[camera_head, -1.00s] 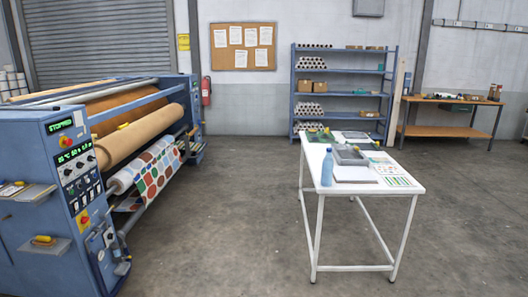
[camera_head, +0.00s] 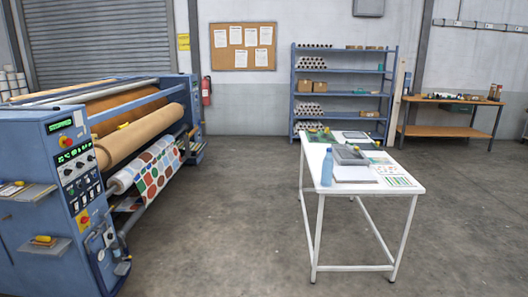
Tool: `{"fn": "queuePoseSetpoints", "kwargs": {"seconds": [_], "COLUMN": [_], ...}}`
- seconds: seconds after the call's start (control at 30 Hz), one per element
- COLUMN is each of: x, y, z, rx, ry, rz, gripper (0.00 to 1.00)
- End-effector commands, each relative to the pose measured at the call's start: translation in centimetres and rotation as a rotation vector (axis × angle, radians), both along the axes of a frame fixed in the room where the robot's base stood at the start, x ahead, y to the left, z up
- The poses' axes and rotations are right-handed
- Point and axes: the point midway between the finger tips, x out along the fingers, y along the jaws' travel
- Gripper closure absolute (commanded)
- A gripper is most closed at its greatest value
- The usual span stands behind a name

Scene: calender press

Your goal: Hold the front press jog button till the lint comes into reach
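The blue calender press (camera_head: 30,150) stands at the left. Its front control panel (camera_head: 75,165) carries a green lit display (camera_head: 60,126), a second green readout, several small knobs or buttons, and red buttons on yellow plates, one high (camera_head: 66,141) and one low (camera_head: 83,220). I cannot tell which control is the jog button. A brown roll (camera_head: 145,137) and patterned cloth (camera_head: 158,170) with coloured patches run across the press. I cannot make out any lint. My gripper is not in view.
A white table (camera_head: 400,178) with a blue bottle (camera_head: 327,167) and trays stands at the right. Small shelves (camera_head: 45,247) jut from the press front. Blue shelving (camera_head: 342,97) and a wooden bench (camera_head: 440,131) stand at the back. The floor between press and table is clear.

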Motion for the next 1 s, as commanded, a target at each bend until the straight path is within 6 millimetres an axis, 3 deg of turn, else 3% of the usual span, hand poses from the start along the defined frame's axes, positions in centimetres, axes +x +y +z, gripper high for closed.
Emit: {"fn": "queuePoseSetpoints", "kwargs": {"seconds": [0.43, 1.0], "x": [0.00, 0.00], "y": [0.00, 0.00], "z": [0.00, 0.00], "rx": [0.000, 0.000], "ry": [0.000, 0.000], "rz": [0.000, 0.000], "gripper": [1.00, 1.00]}}
